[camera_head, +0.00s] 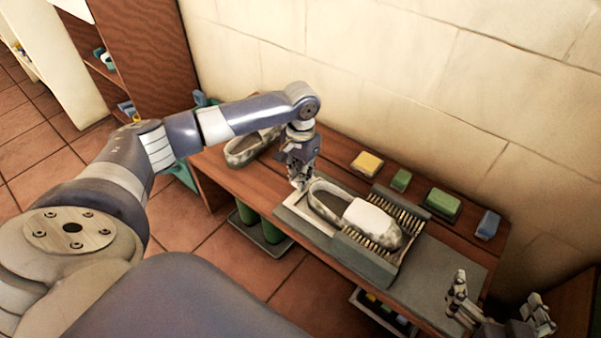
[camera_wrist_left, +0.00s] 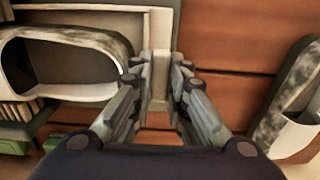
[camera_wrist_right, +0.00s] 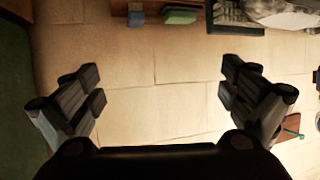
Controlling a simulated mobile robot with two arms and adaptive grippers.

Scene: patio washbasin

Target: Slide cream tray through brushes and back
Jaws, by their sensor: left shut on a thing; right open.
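The cream tray (camera_head: 297,212) lies on a grey base on the wooden bench and carries a grey-and-white shoe (camera_head: 371,219). The shoe's front half is between two brush rows (camera_head: 399,209), its open heel end outside them on the left. My left gripper (camera_head: 298,181) is at the tray's left end. In the left wrist view its fingers (camera_wrist_left: 160,68) are shut on the tray's cream upright handle (camera_wrist_left: 159,92). My right gripper (camera_head: 500,306) is open and empty beyond the bench's right front; its spread fingers (camera_wrist_right: 160,88) show in the right wrist view.
A second shoe (camera_head: 247,148) stands at the bench's left end. A yellow block (camera_head: 367,163), green blocks (camera_head: 401,180) and a blue block (camera_head: 488,224) line the back near the wall. The grey surface (camera_head: 432,283) right of the brushes is clear. Green boots (camera_head: 268,232) stand below.

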